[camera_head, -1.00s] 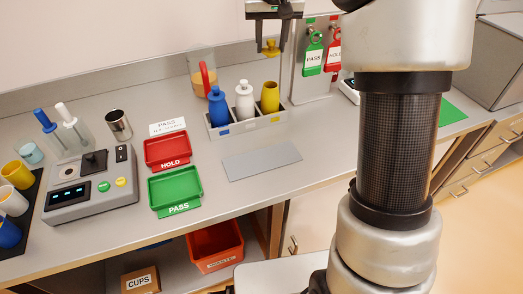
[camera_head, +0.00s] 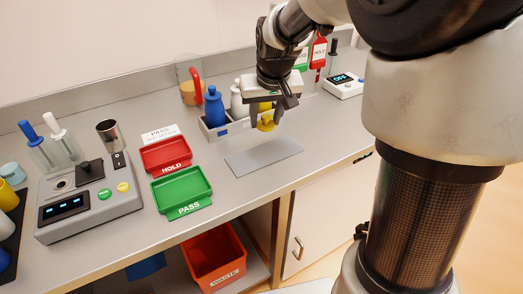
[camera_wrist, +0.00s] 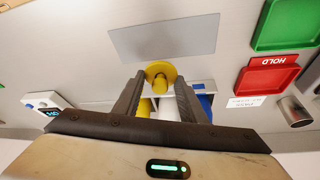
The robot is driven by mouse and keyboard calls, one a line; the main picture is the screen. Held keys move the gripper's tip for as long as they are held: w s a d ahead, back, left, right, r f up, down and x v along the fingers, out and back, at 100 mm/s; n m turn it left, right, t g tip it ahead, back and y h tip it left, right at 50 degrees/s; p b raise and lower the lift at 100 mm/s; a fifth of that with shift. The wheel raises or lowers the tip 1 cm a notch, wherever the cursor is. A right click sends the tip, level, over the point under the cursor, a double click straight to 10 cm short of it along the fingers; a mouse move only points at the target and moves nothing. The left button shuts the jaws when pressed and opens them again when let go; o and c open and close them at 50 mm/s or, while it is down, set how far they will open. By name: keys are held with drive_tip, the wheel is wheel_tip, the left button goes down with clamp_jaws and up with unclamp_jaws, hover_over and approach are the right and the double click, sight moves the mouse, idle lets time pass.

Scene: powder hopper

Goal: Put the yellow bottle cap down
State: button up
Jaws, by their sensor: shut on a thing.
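The yellow bottle cap (camera_head: 266,122) hangs between the fingertips of my gripper (camera_head: 275,105), above the counter near the back edge of the grey mat (camera_head: 264,158). In the wrist view the cap (camera_wrist: 160,73) sits between the two dark fingers of my gripper (camera_wrist: 155,88). The grey mat (camera_wrist: 165,36) lies bare beyond it. The yellow bottle (camera_head: 262,106) stands in the rack behind my gripper, mostly hidden by it. The blue bottle (camera_head: 213,107) and the white bottle (camera_head: 236,100) stand to its left, both capped.
The green PASS tray (camera_head: 181,187) and red HOLD tray (camera_head: 165,155) lie left of the mat. A pitcher (camera_head: 189,82) stands behind the rack (camera_head: 212,132). A grey device (camera_head: 90,205) is further left. Counter around the mat is clear.

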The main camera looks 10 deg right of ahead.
wheel_tip(320, 180, down, 8)
drive_tip(key=shift+f+b, duration=0.25)
drive_tip(key=shift+b, duration=0.55)
drive_tip(key=shift+f, duration=0.2)
drive_tip(key=o, duration=1)
drive_tip(key=shift+r, duration=0.1)
